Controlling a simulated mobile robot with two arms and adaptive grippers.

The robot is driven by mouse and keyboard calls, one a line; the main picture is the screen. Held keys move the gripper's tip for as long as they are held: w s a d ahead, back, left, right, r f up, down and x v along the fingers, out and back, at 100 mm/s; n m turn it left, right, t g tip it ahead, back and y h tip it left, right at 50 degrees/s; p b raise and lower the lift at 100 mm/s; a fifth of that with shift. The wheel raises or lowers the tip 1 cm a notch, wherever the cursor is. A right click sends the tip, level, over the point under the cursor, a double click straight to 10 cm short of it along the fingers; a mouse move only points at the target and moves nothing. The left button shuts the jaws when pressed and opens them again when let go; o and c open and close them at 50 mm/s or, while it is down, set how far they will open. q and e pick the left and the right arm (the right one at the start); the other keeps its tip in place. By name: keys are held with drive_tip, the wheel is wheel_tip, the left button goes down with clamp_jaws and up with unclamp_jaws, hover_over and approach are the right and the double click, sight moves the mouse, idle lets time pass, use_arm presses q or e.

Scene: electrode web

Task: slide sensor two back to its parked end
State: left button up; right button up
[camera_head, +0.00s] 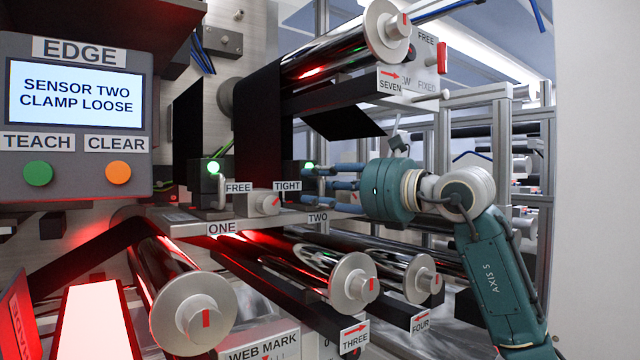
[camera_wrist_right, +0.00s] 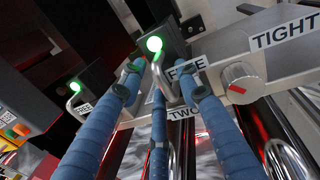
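Sensor two is a dark block with a lit green lamp (camera_head: 309,167) and a metal loop handle; it shows nearer in the wrist view (camera_wrist_right: 172,48). It sits on a metal rail (camera_head: 290,217) above the label TWO. My right gripper (camera_head: 315,180) has three blue fingers reaching in from the right. In the wrist view its fingers (camera_wrist_right: 160,80) are spread around the loop handle, with gaps showing; contact cannot be told. Sensor two's clamp knob (camera_wrist_right: 239,83) stands between FREE and TIGHT, its red mark at lower left. The screen (camera_head: 61,94) reads SENSOR TWO CLAMP LOOSE. My left gripper is out of view.
Sensor one (camera_head: 210,185), also lit green, stands left on the rail, with its own knob (camera_head: 264,203) beside it. Rollers (camera_head: 330,272) lie below the rail, and a large dark web (camera_head: 262,120) hangs behind. Roller SEVEN (camera_head: 335,55) is above my gripper.

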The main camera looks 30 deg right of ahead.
sight(308, 185)
drive_tip(key=shift+w, duration=0.1)
drive_tip(key=shift+c, duration=0.2)
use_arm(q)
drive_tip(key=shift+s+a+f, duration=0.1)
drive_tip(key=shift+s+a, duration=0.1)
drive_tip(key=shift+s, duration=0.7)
use_arm(e)
clamp_jaws()
drive_tip(key=w, duration=0.1)
drive_tip(key=w+p, duration=0.2)
drive_tip(key=shift+w+a+r, duration=0.1)
drive_tip(key=shift+w+r, duration=0.15)
drive_tip(key=shift+w, duration=0.05)
drive_tip(key=shift+w+f, duration=0.1)
drive_tip(key=shift+w, duration=0.1)
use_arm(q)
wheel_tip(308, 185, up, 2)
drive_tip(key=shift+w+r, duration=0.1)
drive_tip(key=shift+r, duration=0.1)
use_arm(e)
drive_tip(key=shift+s, duration=0.1)
drive_tip(key=shift+o, duration=0.2)
unclamp_jaws()
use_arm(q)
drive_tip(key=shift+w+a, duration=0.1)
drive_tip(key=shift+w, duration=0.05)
use_arm(e)
drive_tip(key=shift+w+f, duration=0.15)
drive_tip(key=shift+w, duration=0.15)
drive_tip(key=v, duration=1.2)
